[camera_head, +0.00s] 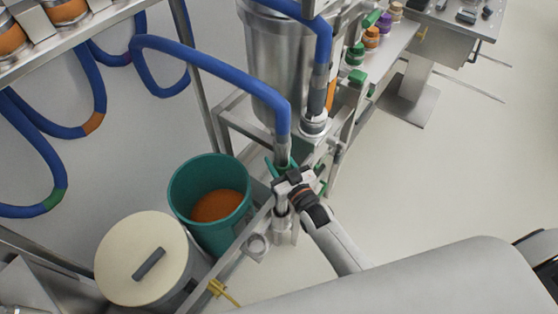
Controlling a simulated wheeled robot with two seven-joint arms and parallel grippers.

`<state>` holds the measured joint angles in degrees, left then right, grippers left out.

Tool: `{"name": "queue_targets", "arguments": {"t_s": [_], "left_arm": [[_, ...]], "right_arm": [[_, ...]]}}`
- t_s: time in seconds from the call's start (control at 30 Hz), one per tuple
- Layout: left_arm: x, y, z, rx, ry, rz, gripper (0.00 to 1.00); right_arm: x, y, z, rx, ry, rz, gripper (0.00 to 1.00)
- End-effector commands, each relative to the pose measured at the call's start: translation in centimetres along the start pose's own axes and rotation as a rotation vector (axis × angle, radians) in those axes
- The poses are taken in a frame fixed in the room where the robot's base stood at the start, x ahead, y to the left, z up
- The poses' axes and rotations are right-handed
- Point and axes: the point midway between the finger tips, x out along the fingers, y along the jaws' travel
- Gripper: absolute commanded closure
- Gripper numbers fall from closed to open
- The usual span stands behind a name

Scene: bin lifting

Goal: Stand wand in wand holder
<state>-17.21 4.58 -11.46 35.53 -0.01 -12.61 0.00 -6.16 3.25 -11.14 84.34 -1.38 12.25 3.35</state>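The wand (283,151) is a metal tube on the end of a thick blue hose, near the middle of the view. It is roughly upright. My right gripper (283,180) comes in from the lower right and appears shut around the wand, hiding part of it. Below the gripper, a metal tube section (282,222) stands in line with the wand at the frame. I cannot tell whether it is the wand's lower end or the wand holder. My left gripper is out of view.
A green bin (178,207) with orange contents stands left of the gripper. A lidded bin (122,262) is in front of it. A steel vessel (270,60) and a second hose tube (317,88) are behind. Open floor (440,170) lies to the right.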

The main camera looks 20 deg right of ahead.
Motion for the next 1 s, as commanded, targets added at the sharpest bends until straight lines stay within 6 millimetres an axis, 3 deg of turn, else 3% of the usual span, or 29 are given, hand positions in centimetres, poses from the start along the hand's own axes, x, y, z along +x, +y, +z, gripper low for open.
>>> {"name": "queue_targets", "arguments": {"t_s": [1.0], "left_arm": [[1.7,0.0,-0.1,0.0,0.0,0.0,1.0]], "right_arm": [[0.1,0.0,-2.0,0.0,-0.005,0.0,0.9]]}}
